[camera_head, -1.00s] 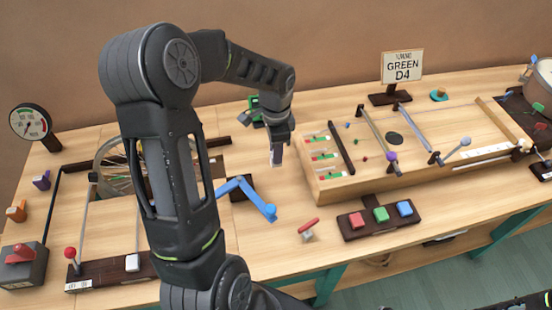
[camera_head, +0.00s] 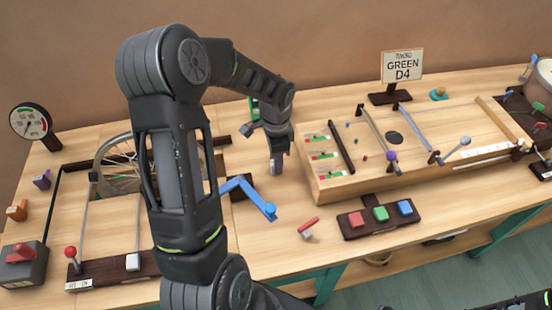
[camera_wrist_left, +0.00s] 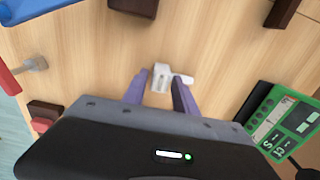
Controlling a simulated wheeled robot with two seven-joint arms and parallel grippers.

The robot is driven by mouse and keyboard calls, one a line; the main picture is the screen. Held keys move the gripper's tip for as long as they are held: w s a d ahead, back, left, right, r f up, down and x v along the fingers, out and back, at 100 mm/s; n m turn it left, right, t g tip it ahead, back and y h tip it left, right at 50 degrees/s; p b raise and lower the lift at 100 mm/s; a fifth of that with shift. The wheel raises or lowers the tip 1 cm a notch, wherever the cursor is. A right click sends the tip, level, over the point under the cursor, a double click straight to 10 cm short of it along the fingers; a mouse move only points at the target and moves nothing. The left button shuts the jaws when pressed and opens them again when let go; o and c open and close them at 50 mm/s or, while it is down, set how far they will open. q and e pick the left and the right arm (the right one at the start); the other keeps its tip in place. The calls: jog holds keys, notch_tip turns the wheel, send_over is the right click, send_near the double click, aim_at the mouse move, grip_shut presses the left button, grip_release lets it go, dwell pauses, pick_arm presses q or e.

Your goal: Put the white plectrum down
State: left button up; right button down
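The white plectrum (camera_wrist_left: 160,76) shows in the left wrist view, a small pale block with a flat tab to its right. It lies between the tips of my left gripper's two purple-grey fingers (camera_wrist_left: 159,92), with a narrow gap visible at the left finger. The fingers are apart. The plectrum is at or close to the bare wooden tabletop; I cannot tell if it touches. In the head view, my left gripper (camera_head: 276,165) points down between the blue crank and the string board. The plectrum cannot be made out there. My right gripper is not in view.
The string board (camera_head: 350,183) stands just right of the gripper. The blue crank (camera_head: 250,195) is near it on the left. A green-faced device (camera_wrist_left: 285,122) lies close by. A red-topped piece (camera_head: 308,227) and a three-button panel (camera_head: 380,218) are nearer the front edge.

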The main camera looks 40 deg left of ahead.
pick_arm(q)
jog(key=shift+o, duration=0.7)
notch_tip(320, 180, up, 12)
jog(key=shift+r, duration=0.2)
jog(key=shift+f, duration=0.1)
dwell(0.5)
